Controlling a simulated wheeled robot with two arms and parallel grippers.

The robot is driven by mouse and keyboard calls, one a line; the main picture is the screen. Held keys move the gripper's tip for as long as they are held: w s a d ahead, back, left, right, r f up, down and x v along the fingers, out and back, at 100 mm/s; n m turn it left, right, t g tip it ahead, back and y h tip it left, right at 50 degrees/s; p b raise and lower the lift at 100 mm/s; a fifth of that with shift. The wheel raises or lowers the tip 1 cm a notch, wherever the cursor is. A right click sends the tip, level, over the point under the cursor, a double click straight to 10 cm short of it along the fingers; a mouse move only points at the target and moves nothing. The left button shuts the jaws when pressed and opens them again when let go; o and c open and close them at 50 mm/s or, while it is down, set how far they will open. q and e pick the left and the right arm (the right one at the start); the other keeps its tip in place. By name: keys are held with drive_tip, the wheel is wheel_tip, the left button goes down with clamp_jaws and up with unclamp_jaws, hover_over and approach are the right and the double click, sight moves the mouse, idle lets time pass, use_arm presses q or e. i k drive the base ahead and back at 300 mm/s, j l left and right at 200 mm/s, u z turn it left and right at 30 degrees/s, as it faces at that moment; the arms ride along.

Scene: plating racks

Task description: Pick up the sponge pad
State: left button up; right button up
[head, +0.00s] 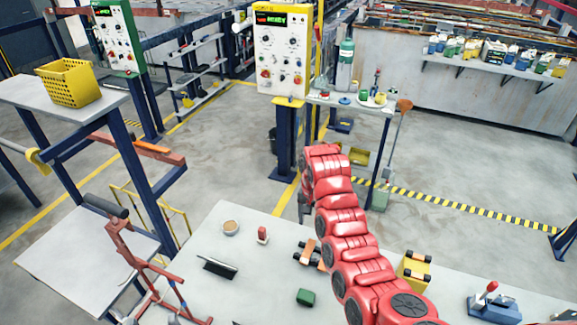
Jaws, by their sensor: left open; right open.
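A small dark green block (306,297), which looks like the sponge pad, lies flat on the pale worktable (215,290) near the front edge of the picture. It is left of my red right arm and apart from it. My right arm comes in from the bottom right and reaches up over the far edge of the table. A dark part of my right gripper (303,207) shows at the arm's far end, well beyond the green block. Most of this gripper is hidden behind the arm. I cannot make out my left gripper.
A yellow block with black rollers (414,268) is right of the arm. A red frame (125,245) stands left.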

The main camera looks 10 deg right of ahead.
sight(262, 239)
drive_tip(key=k, duration=1)
